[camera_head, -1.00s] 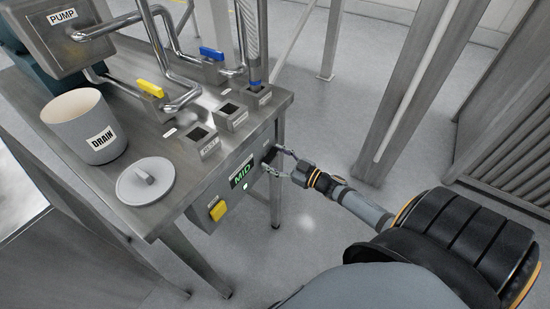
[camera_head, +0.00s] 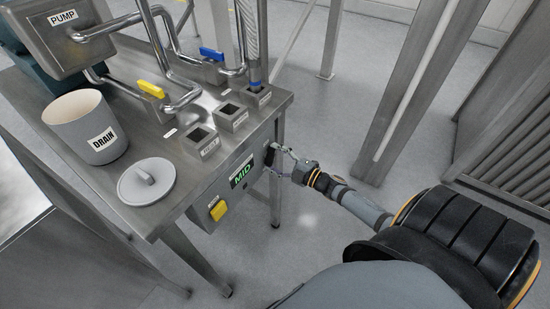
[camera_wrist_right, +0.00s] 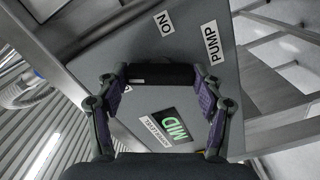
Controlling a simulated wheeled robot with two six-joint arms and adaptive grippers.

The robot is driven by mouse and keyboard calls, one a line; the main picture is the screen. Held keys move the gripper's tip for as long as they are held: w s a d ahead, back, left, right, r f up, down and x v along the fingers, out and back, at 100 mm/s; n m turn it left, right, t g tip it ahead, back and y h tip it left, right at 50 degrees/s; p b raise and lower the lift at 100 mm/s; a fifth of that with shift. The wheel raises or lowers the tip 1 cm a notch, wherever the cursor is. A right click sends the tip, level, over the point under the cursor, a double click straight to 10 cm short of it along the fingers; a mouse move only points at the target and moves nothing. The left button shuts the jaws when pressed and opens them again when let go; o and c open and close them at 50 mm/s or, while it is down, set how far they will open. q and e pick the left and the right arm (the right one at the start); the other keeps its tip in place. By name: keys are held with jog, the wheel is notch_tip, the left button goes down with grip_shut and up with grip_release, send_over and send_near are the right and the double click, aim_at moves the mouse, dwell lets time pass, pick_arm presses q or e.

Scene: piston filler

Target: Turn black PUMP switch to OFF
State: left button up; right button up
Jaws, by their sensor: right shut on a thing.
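The black PUMP switch (camera_wrist_right: 162,75) is on the front panel beside the MID display. In the wrist view its bar lies crosswise between the two fingertips of my right gripper (camera_wrist_right: 159,77), which is shut on its ends. In the head view the switch (camera_head: 269,155) is partly hidden by the right gripper (camera_head: 276,161) at the table's front edge. An ON label (camera_wrist_right: 164,23) and a PUMP label (camera_wrist_right: 211,42) sit above the switch in the wrist view. I cannot read an OFF label. My left gripper is not in view.
The green MID display (camera_head: 242,173) and a yellow button (camera_head: 218,211) are on the same panel. A DRAIN cup (camera_head: 86,127), a round lid (camera_head: 146,182), pipes and valves stand on the metal table (camera_head: 98,190).

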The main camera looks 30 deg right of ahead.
jog(key=n, duration=0.5)
jog(key=shift+f+n, duration=0.1)
jog(key=shift+n, duration=0.2)
dwell(0.4)
jog(key=o, duration=1.2)
jog(key=shift+c, duration=0.2)
jog(key=shift+s, duration=0.1)
jog(key=v, duration=1.2)
